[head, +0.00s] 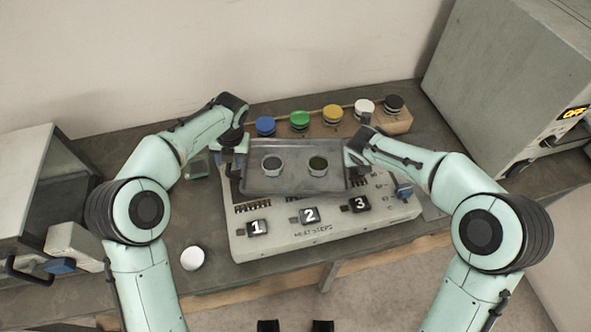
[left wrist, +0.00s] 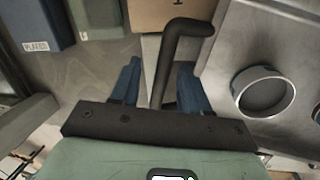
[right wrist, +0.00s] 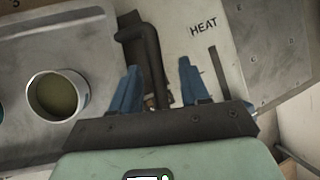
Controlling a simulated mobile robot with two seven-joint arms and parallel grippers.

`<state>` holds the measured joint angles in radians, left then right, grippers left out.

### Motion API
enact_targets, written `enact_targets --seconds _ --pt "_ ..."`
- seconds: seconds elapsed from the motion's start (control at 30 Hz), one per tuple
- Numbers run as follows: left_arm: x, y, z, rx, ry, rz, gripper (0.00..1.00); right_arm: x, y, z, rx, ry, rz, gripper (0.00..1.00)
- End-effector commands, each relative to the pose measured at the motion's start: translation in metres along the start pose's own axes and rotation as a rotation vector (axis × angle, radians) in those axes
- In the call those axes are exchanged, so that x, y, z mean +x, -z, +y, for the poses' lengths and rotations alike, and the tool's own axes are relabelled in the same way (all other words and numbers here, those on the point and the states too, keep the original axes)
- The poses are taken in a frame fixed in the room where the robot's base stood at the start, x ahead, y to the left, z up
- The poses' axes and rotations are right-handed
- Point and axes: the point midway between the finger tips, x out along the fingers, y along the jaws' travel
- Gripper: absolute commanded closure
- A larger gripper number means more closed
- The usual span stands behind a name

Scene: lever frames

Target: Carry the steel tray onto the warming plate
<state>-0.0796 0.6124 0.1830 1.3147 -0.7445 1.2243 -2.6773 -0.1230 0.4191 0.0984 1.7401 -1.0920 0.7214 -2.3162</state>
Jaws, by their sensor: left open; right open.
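The steel tray (head: 297,185) lies over the back of a pale unit (head: 285,238) marked HEAT STEPS, which looks like the warming plate. Whether it rests fully on it is hard to tell. Two small cups, one dark inside (head: 272,167) and one greenish (head: 318,167), stand upright in the tray. My left gripper (head: 232,150) is open at the tray's left end, and the dark handle (left wrist: 172,60) stands between its fingers. My right gripper (head: 352,155) is open at the right end, with the other dark handle (right wrist: 145,60) between its fingers.
Several coloured round knobs, such as the green one (head: 299,119), stand on a wooden strip behind the tray. A grey cabinet (head: 500,75) with a display stands right, and an open metal box (head: 35,195) left. A white round object (head: 193,258) lies at the front left.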

Motion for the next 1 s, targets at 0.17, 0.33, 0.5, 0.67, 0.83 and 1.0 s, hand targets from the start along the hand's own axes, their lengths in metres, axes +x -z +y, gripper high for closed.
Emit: enact_targets --seconds 0.17,0.33,0.5,0.67,0.83,1.0 --pt "-0.011 -0.001 0.000 -0.001 0.001 -0.002 0.54 0.000 0.000 0.000 0.000 0.000 0.000 0.54" --pt "-0.043 -0.001 0.000 -0.002 0.001 -0.006 0.54 0.000 0.000 0.000 0.000 0.000 0.000 0.54" --pt "-0.080 -0.001 -0.001 0.000 0.001 -0.005 0.54 0.000 0.000 0.000 0.000 -0.001 0.000 0.54" --pt "-0.106 -0.001 0.000 -0.001 0.001 -0.003 0.54 0.000 0.000 0.000 0.000 -0.001 0.000 0.54" --pt "-0.119 0.000 0.000 0.001 0.000 -0.001 0.54 -0.002 0.000 0.000 0.000 -0.001 -0.001 0.54" --pt "-0.121 0.000 0.000 0.000 0.000 0.000 0.54 -0.021 -0.001 0.001 -0.001 -0.002 -0.005 0.54"
